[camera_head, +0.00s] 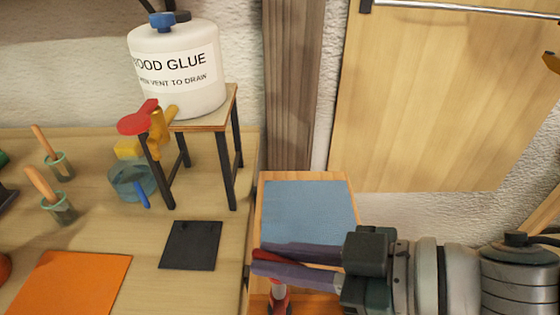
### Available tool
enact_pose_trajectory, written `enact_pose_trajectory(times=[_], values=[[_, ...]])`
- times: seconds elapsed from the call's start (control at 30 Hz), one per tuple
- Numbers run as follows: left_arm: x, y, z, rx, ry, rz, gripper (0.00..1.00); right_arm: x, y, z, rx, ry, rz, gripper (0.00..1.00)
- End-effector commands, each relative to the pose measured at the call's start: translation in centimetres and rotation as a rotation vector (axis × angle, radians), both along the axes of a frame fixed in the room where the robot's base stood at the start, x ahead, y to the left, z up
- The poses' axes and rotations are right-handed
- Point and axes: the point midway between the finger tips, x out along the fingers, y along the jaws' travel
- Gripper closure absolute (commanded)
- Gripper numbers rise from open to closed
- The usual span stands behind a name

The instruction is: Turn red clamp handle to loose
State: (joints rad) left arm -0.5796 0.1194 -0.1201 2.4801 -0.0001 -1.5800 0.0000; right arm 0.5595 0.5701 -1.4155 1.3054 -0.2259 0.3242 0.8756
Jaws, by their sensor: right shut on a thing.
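My right gripper (262,261) reaches in from the right, low in the view, over the front of a small wooden stand. Its two long fingers lie close together and are shut, with red showing at their tips. A red clamp handle (278,302) with a pale grey part shows just below the fingers at the lower edge of the view. The fingers cover its upper part, so its exact grip and turn angle are hard to tell. My left gripper is not in view.
A blue-grey pad (305,208) lies on the wooden stand beyond my fingers. On the workbench (200,290) to the left are a white glue jug (180,75) on a small stand (233,150), a dark plate (190,246), an orange sheet (70,284) and brushes in jars (59,206).

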Motion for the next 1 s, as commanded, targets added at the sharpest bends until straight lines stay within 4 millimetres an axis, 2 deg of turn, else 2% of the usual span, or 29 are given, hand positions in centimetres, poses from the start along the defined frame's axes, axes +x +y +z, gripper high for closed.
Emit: enact_pose_trajectory(times=[0.03,0.5,1.0], values=[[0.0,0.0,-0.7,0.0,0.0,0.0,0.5,0.1,-0.5,-1.0,-0.023,-0.001,0.037,1.0],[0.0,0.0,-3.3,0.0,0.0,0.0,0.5,-0.1,-0.1,-0.7,-0.013,0.001,0.326,1.0],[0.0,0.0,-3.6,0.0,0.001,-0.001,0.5,-0.2,0.0,-0.3,-0.008,0.002,0.383,1.0]])
